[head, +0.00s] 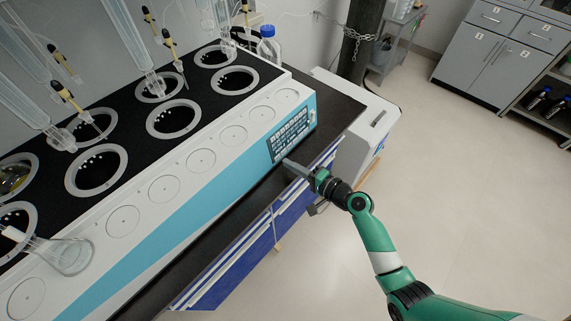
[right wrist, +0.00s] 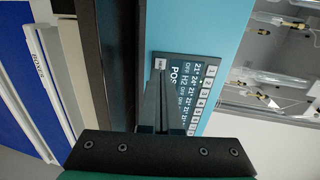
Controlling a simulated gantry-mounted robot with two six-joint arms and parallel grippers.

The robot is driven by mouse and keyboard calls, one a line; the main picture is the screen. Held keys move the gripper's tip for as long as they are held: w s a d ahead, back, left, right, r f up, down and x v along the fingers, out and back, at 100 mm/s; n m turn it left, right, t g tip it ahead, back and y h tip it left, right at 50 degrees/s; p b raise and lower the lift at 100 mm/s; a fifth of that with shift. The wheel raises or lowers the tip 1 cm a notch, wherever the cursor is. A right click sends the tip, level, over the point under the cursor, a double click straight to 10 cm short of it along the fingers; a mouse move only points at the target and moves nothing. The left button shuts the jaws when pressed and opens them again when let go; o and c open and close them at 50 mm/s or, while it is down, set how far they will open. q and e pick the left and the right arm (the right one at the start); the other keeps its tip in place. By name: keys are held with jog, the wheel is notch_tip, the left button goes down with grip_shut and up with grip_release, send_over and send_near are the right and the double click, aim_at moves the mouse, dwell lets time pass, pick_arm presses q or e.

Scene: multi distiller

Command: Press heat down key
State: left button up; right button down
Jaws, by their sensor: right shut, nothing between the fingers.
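The multi distiller (head: 190,205) is a long white and light blue unit on a dark bench. Its dark control panel (head: 291,130) is at the right end of the blue front face. The panel (right wrist: 207,82) also shows turned sideways in the right wrist view, with numbered columns, readings and "POS". I cannot pick out the heat down key. My right gripper (head: 289,163) is shut and empty, with its tips at the panel's lower edge. In the right wrist view the fingers (right wrist: 160,78) cover part of the panel. I cannot tell whether they touch it. My left gripper is not in view.
Glass flasks and tubes stand over the round wells at left. A blue-capped bottle (head: 268,46) is behind the distiller. Blue drawers (head: 235,250) are under the bench's dark edge. A white device (head: 362,130) stands beyond the bench. The floor at right is clear.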

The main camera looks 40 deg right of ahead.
aim_at(278, 158)
jog(key=shift+w+a+f, duration=0.1)
jog(key=shift+w+f, duration=0.05)
jog(key=shift+w, duration=0.4)
jog(key=shift+w+f, duration=0.1)
jog(key=shift+w, duration=0.45)
jog(key=shift+w+b, duration=0.1)
jog(key=shift+b, duration=0.2)
